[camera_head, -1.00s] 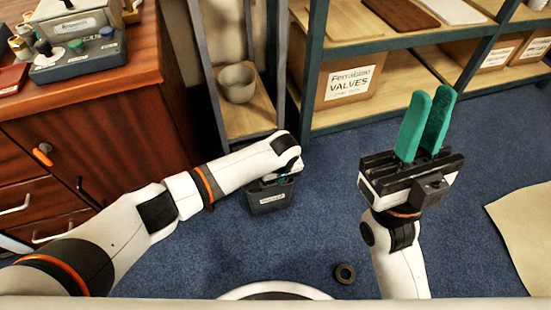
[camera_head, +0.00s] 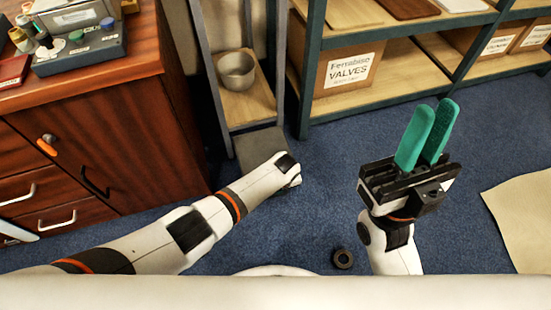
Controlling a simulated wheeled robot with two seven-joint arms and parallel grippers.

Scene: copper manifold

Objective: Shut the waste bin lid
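A dark grey flat panel (camera_head: 262,150), which looks like the waste bin's lid, shows behind my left forearm, by the foot of the narrow shelf. Its exact tilt is hard to tell. The bin's body is hidden behind my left arm. My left arm reaches in from the left and its wrist ends just in front of the panel. The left gripper's fingers are hidden below the wrist, so contact with the bin cannot be seen. My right gripper (camera_head: 434,114) points up at the right, well away from the bin, with its teal fingers slightly apart and empty.
A wooden cabinet (camera_head: 110,150) stands at left. The narrow shelf holds a grey pot (camera_head: 236,71). A larger shelf with a valves box (camera_head: 347,70) stands behind. A black ring (camera_head: 342,259) and a beige mat (camera_head: 520,220) lie on open blue carpet (camera_head: 310,205).

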